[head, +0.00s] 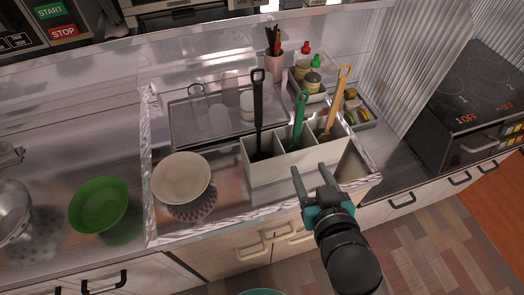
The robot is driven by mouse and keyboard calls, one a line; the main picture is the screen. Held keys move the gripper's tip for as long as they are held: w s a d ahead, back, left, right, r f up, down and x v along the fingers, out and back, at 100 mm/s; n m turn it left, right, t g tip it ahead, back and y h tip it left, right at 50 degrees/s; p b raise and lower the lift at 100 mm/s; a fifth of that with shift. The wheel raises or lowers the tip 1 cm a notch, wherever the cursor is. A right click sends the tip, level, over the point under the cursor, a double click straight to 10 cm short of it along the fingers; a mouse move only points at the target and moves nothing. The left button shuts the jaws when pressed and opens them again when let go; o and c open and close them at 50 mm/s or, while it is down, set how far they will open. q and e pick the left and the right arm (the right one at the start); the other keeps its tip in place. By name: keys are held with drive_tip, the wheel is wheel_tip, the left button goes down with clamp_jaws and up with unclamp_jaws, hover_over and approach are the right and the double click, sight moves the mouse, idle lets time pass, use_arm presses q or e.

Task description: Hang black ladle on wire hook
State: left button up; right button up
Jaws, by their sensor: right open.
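The black ladle (258,113) stands upright, handle up, in the left compartment of a white utensil holder (272,178) on the metal counter. Its lower end is hidden inside the holder. My right gripper (311,174) is open and empty, in front of the holder's right half and apart from the ladle. My left gripper does not show. I cannot clearly make out a wire hook; a wire loop (197,91) shows at the tray behind, left of the ladle.
A green utensil (299,119) and a yellow one (338,97) stand in the other compartments. A white bowl (181,178) stands left of the holder, a green bowl (98,205) farther left. Behind are a tray (185,125), bottles (313,80) and a cup of sticks (275,66).

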sight(255, 104)
drive_tip(key=a+r+n+t+y, duration=0.2)
drive_tip(key=a+r+t+y, duration=0.15)
drive_tip(key=a+r, duration=0.25)
drive_tip(key=a+b+x, duration=0.1)
drive_tip(key=x, duration=1.4)
drive_tip(key=shift+s, duration=0.15)
drive_tip(key=shift+y, duration=0.25)
clamp_jaws()
idle(0.9)
